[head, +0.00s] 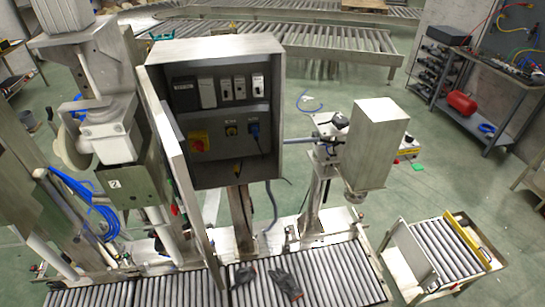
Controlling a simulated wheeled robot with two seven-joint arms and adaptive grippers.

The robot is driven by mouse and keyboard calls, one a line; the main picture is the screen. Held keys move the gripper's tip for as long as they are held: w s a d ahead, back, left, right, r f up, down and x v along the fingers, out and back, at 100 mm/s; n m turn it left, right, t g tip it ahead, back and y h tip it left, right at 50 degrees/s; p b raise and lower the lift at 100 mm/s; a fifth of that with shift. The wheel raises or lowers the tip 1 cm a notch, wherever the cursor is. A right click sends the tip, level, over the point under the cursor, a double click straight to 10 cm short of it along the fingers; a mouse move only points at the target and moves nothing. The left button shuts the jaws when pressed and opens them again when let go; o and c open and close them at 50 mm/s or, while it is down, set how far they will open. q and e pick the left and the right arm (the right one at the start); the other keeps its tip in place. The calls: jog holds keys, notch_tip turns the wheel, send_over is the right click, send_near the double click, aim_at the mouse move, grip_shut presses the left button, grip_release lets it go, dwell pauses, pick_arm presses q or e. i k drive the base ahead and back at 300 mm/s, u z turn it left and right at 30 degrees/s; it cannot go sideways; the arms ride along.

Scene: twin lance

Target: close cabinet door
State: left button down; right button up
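The cabinet (278,62) is a grey metal box on a post in the middle of the head view. Its front is open and shows switches, sockets and a red-and-yellow rotary switch inside. The cabinet door (168,120) stands open at the left side of the box. It juts toward me and is seen nearly edge-on. Its lower part lies close to the machinery on the left, and I cannot tell exactly where it ends. Neither of my grippers shows in this view.
A large grey machine (110,130) crowds the door's left. A post-mounted grey box (373,140) stands to the right. A small roller cart (452,252) is at lower right.

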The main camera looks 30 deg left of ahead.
aim_at(174, 142)
jog(key=u, duration=2.2)
